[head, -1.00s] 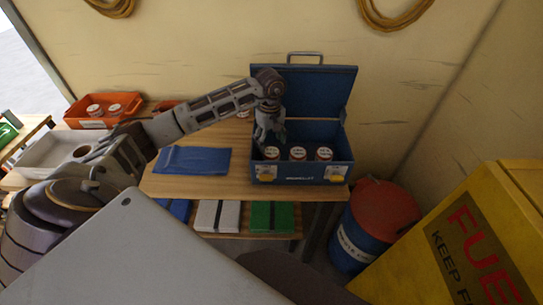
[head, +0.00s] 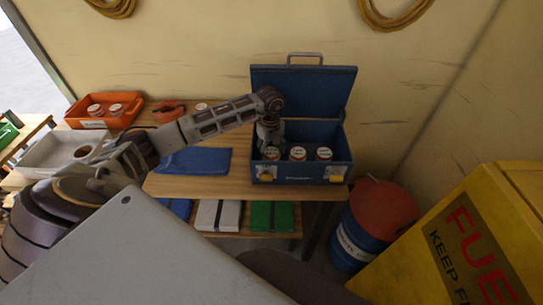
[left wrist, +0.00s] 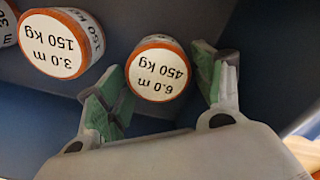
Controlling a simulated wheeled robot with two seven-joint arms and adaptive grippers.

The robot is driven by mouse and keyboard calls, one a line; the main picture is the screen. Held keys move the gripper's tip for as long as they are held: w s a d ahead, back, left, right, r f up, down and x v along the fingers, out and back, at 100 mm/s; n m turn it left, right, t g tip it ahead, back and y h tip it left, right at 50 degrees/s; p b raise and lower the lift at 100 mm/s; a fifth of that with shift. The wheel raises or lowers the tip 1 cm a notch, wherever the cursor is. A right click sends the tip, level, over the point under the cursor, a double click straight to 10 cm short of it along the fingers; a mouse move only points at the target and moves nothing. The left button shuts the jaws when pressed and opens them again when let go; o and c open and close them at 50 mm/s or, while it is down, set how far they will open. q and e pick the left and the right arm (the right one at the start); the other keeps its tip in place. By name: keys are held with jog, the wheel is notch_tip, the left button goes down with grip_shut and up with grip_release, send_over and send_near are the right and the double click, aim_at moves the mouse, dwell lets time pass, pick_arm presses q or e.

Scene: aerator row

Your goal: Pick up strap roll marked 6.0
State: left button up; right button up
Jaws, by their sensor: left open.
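The strap roll marked 6.0 m, 450 kg (left wrist: 158,72) has a white label and an orange rim. It is the leftmost of three rolls in the open blue toolbox (head: 303,174) in the head view, where its top (head: 271,154) shows just below my gripper. My left gripper (head: 268,142) points down into the box. In the left wrist view its green-padded fingers (left wrist: 161,80) are open, one on each side of this roll. I cannot tell whether they touch it. My right gripper is not in view.
A roll marked 3.0 m, 150 kg (left wrist: 64,42) stands beside the left finger in the wrist view. The box's raised lid (head: 325,90) is behind my wrist. A blue folded cloth (head: 195,161) lies left of the box. A yellow fuel cabinet (head: 455,245) stands at right.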

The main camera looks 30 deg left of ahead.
aim_at(271, 151)
pick_arm(q)
jog(key=shift+f, duration=0.55)
jog(key=shift+c, duration=0.4)
jog(key=c, duration=0.8)
jog(key=shift+r, duration=0.2)
jog(key=shift+c, duration=0.2)
notch_tip(271, 151, up, 18)
jog(key=b, duration=0.2)
jog(key=shift+f+b, duration=0.15)
jog(key=shift+b, duration=0.2)
